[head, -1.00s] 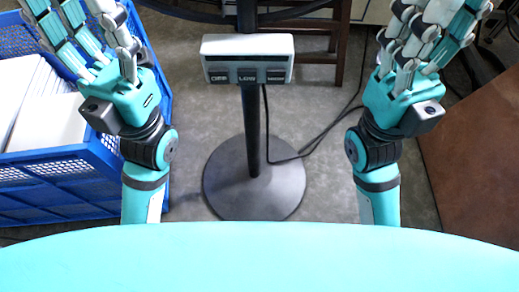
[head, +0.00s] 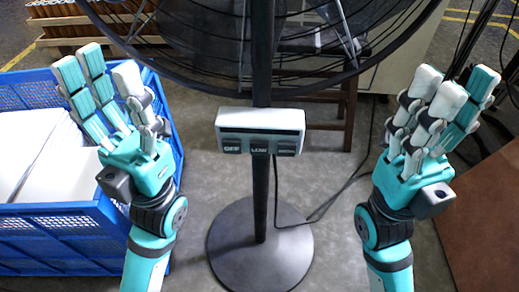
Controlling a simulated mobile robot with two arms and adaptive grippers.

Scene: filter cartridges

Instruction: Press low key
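A white control box (head: 260,121) is fixed on the dark pole of a standing fan, in the middle of the head view. Its front has a row of dark keys; the left one reads OFF, the middle low key (head: 260,146) reads LOW, and the right one is too small to read surely. My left gripper (head: 112,85), a teal and white hand, is left of the box with its fingers spread and extended, holding nothing. My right gripper (head: 445,105) is right of the box, its fingers extended and empty. Neither hand touches the box.
The fan's round cage (head: 350,50) spans the top, above the box. Its round base (head: 260,250) stands on the grey floor. A blue crate (head: 60,240) with white blocks is at the left. A brown board (head: 485,215) is at the right. A cable runs beside the pole.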

